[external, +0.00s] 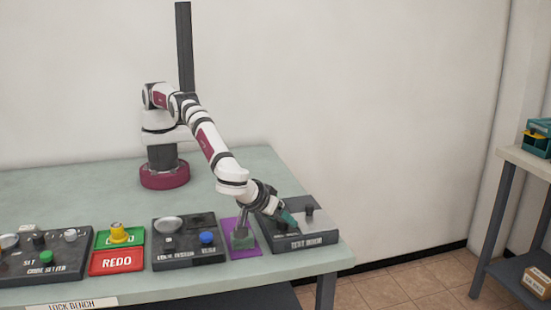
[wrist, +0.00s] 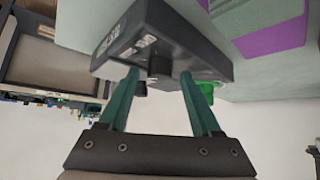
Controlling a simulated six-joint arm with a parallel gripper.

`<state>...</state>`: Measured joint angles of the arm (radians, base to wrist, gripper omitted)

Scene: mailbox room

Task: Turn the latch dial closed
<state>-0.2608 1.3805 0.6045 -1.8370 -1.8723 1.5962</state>
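The test dock (external: 312,239) is a dark box at the right end of the bench, with a small dark upright knob (external: 309,213) on its top. My gripper (external: 288,220) reaches down over the left part of this dock. In the wrist view the dock (wrist: 165,32) is seen close up, and a dark round dial-like part (wrist: 160,70) lies between my teal fingertips (wrist: 160,76). The fingers stand apart with a gap showing on both sides of that part. I cannot read the dial's setting.
Further left are another dark box (external: 180,256), a red REDO pad (external: 117,262), a green pad with a yellow knob (external: 119,233), and a code setter box (external: 45,262).

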